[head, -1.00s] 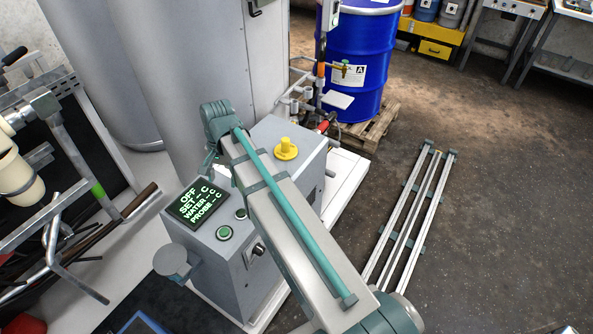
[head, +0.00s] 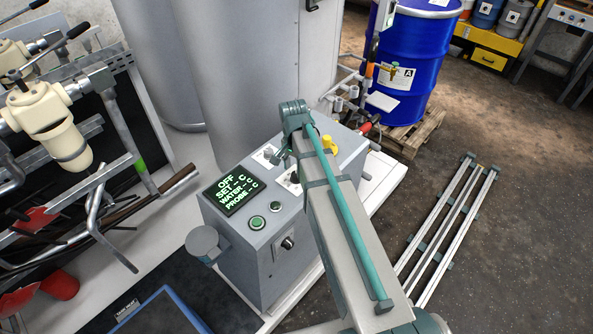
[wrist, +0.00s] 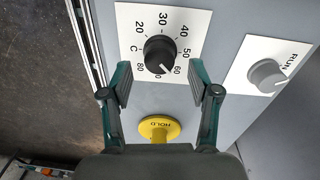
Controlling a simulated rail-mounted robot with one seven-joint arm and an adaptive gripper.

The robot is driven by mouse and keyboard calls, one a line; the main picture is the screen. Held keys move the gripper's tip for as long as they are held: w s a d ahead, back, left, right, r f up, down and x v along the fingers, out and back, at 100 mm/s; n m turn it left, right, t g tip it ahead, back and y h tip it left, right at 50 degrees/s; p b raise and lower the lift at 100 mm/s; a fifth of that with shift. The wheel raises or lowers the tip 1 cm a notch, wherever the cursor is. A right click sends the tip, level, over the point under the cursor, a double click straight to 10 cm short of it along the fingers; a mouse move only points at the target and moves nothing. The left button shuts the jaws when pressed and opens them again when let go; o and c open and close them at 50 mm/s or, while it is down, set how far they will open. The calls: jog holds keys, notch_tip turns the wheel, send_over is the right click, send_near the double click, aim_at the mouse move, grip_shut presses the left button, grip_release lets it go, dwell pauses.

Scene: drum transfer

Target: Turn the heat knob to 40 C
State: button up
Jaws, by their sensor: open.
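In the wrist view the black heat knob (wrist: 160,54) sits on a white dial plate marked in degrees C, with 20 to 60 and 80 readable. Its white pointer mark faces the lower right, on the high side of the scale; the exact reading is unclear. My gripper (wrist: 161,80) is open, its two teal fingers apart at the knob's lower left and lower right, nothing between them. The display (head: 232,191) reads OFF, with dashes for SET, WATER and PROBE.
A yellow HOLD button (wrist: 159,128) lies just below the knob, between my fingers' bases. A grey RUN knob (wrist: 267,75) is to the right. The grey control cabinet (head: 238,260) also carries a green button (head: 257,222). A blue drum (head: 413,62) stands behind on a pallet.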

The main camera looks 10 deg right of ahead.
jog(key=shift+f, duration=1.35)
jog(key=c, duration=1.2)
jog(key=shift+o, duration=0.2)
